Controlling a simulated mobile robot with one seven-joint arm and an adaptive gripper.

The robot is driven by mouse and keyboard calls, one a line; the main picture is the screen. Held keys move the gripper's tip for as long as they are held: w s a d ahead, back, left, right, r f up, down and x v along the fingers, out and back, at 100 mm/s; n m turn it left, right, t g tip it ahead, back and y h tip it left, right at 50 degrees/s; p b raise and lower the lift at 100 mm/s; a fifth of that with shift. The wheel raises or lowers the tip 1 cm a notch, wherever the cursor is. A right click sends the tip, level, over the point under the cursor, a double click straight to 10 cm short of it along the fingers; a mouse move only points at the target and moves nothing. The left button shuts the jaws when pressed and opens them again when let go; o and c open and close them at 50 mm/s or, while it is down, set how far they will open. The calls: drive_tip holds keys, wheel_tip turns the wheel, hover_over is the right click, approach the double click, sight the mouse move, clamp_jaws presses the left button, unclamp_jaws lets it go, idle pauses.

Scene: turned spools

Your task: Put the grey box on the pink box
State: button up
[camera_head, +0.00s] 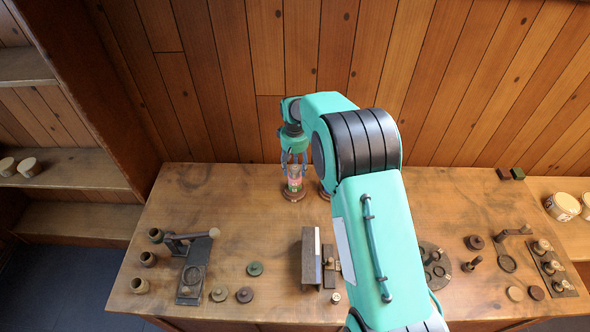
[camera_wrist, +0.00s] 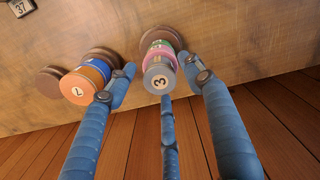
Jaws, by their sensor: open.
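In the wrist view the grey box (camera_wrist: 158,78), a short round drum marked 3, is at the top of a stack. The pink box (camera_wrist: 160,57) is directly under it, seemingly touching. A green piece (camera_wrist: 163,44) lies below that, on a brown round base (camera_wrist: 155,33). My gripper (camera_wrist: 160,66) is open, its blue fingers spread around this stack; whether any finger touches it I cannot tell. In the head view my gripper (camera_head: 294,162) points down over the stack at the table's back edge, where the pink box (camera_head: 294,184) shows between the fingers.
A second stack with an orange drum (camera_wrist: 79,88) marked 7 over a blue one (camera_wrist: 93,74) stands close to the left finger in the wrist view. A bare brown disc (camera_wrist: 50,80) lies beyond it. A plank wall (camera_head: 230,90) rises behind the table (camera_head: 215,205).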

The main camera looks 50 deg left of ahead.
sight(295, 167)
wheel_tip(295, 167, up, 10)
drive_tip(key=shift+r+b, duration=0.15)
drive_tip(key=shift+b, duration=0.3)
idle(0.6)
idle(0.4)
